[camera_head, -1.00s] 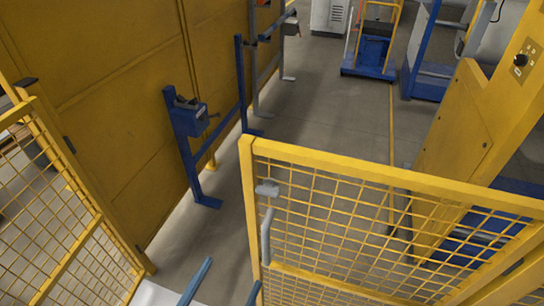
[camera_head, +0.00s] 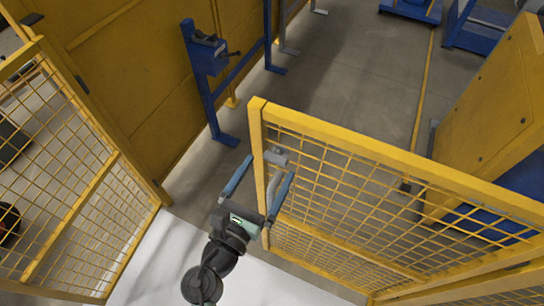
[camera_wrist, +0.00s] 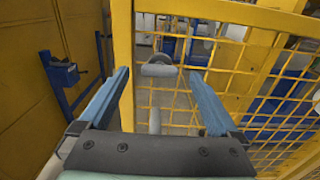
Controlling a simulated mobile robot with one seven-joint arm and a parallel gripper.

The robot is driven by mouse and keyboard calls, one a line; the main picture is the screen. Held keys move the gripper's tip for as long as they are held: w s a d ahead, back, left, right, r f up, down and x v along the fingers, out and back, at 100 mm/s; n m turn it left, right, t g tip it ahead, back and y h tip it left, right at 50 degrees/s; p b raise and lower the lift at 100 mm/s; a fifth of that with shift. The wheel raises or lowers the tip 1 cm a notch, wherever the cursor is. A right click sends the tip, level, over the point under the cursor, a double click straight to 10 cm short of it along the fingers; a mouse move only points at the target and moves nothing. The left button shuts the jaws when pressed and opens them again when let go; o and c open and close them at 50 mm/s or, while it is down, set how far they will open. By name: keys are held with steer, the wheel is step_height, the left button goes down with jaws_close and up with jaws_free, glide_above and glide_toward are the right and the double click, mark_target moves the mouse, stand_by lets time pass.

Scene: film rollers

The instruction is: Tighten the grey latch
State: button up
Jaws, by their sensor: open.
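The grey latch (camera_head: 277,157) is a small block on the post of the yellow mesh gate (camera_head: 345,152), near its top corner. A grey curved handle (camera_head: 272,190) hangs just below it. In the wrist view the latch (camera_wrist: 159,70) shows between and beyond my fingertips. My gripper (camera_head: 269,167) is open, with one blue finger on each side of the gate post, pointing towards the latch. It also shows in the wrist view (camera_wrist: 159,73), with nothing held. I cannot tell whether a finger touches the post. The lower handle is partly hidden behind my gripper body.
A second yellow mesh panel (camera_head: 75,170) stands at the left. A blue stand (camera_head: 207,75) with a small box is by the yellow wall (camera_head: 110,60). A yellow machine panel (camera_head: 490,120) is at the right. Grey floor (camera_head: 345,75) lies open behind the gate.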

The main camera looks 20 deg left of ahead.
mark_target(273, 161)
steer(key=shift+w, duration=1.5)
steer(key=shift+c, duration=0.3)
steer(key=c, duration=1.3)
